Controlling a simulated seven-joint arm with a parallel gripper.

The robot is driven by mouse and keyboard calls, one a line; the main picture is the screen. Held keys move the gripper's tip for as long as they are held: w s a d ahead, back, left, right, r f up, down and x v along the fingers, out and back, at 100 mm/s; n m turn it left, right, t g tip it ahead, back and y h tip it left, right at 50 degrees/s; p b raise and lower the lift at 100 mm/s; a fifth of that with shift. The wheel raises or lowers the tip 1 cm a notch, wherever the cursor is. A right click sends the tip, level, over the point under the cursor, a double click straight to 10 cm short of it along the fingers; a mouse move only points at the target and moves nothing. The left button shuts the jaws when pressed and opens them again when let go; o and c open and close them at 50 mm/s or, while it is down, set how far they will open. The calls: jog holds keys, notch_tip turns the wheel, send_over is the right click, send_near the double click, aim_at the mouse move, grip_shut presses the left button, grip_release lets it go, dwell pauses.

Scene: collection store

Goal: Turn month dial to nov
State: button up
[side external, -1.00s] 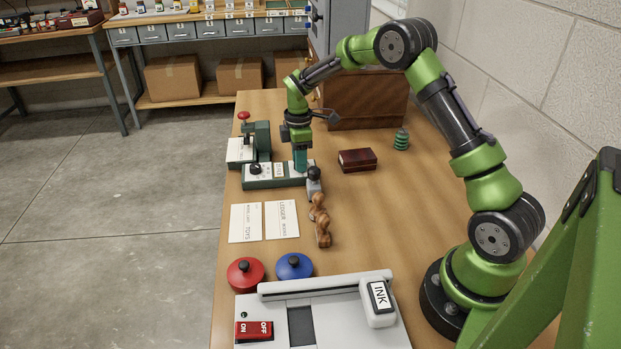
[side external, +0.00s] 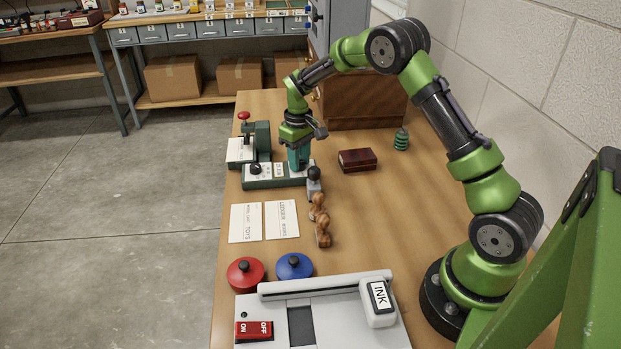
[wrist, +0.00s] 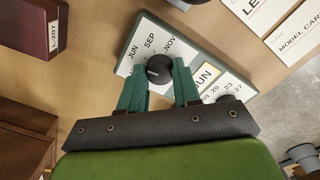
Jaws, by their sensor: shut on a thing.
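The month dial is a black round knob (wrist: 159,68) on a white plate in the wrist view, with JUN, SEP and NOV readable around it. A pale mark shows on the knob, but I cannot tell exactly which month it points at. My gripper (wrist: 159,72) has its two teal fingers shut on the knob, one on each side. In the side external view my gripper (side external: 299,167) reaches down to the right end of the green-and-white dial panel (side external: 267,182) and hides the month knob there. A window reading JUN (wrist: 206,74) sits beside the right finger.
A second black knob (side external: 256,168) is at the panel's left end. A stamp press (side external: 262,138) stands behind it. A dark-handled stamp (side external: 314,180) stands close at the panel's right end. A dark red box (side external: 357,160) lies further right, with bare table around it.

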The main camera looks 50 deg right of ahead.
jog(key=m, duration=0.4)
jog(key=shift+m, duration=0.3)
jog(key=m, duration=0.3)
jog(key=shift+m, duration=0.4)
jog(key=m, duration=0.4)
jog(key=shift+m, duration=2.2)
jog(key=o, duration=1)
jog(key=shift+o, duration=0.2)
jog(key=shift+r, duration=0.1)
